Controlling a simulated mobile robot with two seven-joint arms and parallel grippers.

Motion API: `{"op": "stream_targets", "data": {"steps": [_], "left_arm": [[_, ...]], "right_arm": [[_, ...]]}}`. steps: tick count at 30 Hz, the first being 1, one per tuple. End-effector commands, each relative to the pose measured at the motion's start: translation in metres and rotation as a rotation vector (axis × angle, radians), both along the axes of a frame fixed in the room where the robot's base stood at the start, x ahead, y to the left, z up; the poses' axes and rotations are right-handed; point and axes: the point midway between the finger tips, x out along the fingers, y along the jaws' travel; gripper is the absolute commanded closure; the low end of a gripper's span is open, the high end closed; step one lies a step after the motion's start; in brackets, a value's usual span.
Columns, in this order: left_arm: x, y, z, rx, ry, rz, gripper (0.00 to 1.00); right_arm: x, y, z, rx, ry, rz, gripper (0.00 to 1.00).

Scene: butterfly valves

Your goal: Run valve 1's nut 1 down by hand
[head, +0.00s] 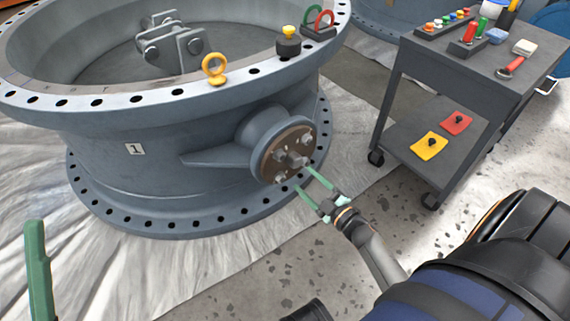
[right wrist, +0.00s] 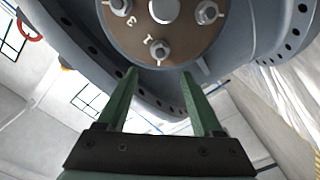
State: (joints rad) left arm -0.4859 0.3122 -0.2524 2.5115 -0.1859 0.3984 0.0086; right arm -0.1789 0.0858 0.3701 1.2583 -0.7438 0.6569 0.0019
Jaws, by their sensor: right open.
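Valve 1 (head: 135,190) is a large grey ring body with a "1" label on its side. Its side neck ends in a round brown plate (head: 268,160) with a central stem and several nuts around it. In the right wrist view, nut 1 (right wrist: 159,49) sits on its stud beside a painted "1", ahead of the fingertips. My right gripper (head: 304,177) is open before the plate's lower right edge. In the right wrist view its green fingers (right wrist: 160,72) are spread, with nothing held between them. Only a green finger of my left gripper (head: 37,265) shows at the lower left.
A grey cart (head: 470,70) with tools and small parts stands at the right. Its lower shelf holds a yellow pad (head: 429,146) and a red pad (head: 455,123). A yellow eyebolt (head: 214,69) stands on the valve's top rim. The floor between valve and cart is clear.

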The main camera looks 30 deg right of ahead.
Motion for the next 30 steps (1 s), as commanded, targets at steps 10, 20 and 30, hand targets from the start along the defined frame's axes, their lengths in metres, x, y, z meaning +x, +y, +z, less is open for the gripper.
{"op": "stream_targets", "data": {"steps": [10,20,30], "left_arm": [[0.002,-0.003,-0.031,0.021,0.010,0.010,0.50],[0.003,-0.005,-0.041,0.032,0.015,0.015,0.50],[0.003,-0.005,-0.041,0.033,0.015,0.014,0.50]], "right_arm": [[0.072,0.006,-0.002,-0.001,-0.003,0.000,0.32],[0.102,0.008,-0.001,0.000,0.001,-0.001,0.32],[0.103,0.008,0.000,0.000,0.001,-0.001,0.40]]}}
